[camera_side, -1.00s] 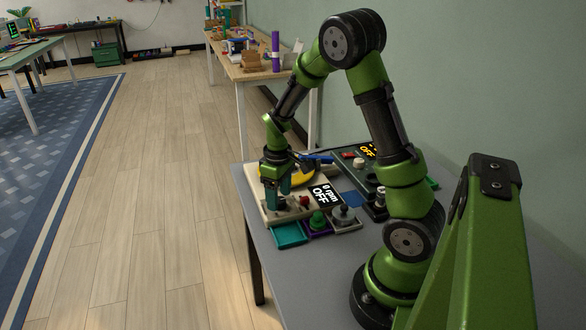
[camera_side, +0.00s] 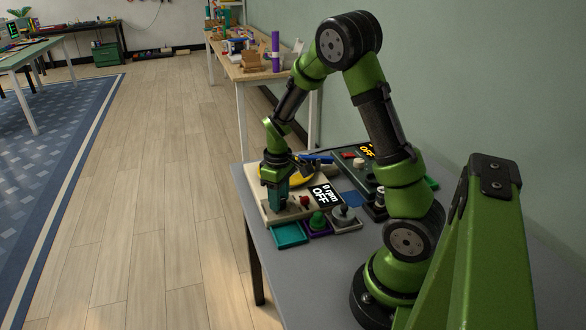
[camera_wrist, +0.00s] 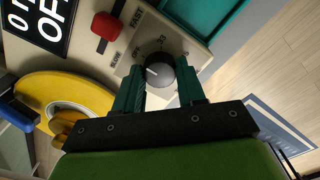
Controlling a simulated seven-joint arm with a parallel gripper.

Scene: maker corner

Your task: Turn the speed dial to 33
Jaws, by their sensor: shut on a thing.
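The speed dial (camera_wrist: 160,72) is a dark round knob with a white pointer line, set in a cream panel with marks OFF, 33 and another partly hidden number. Its pointer lies toward the upper left, near the OFF side. My gripper (camera_wrist: 162,84) is shut on the dial, one teal finger on each side. In the side view my gripper (camera_side: 275,198) points down at the front left of the cream machine (camera_side: 260,204) and hides the dial. The machine's display (camera_side: 325,194) reads 0 rpm OFF.
A red slider knob (camera_wrist: 105,25) sits beside the dial between SLOW and FAST. A yellow disc (camera_wrist: 65,100) lies on the machine.

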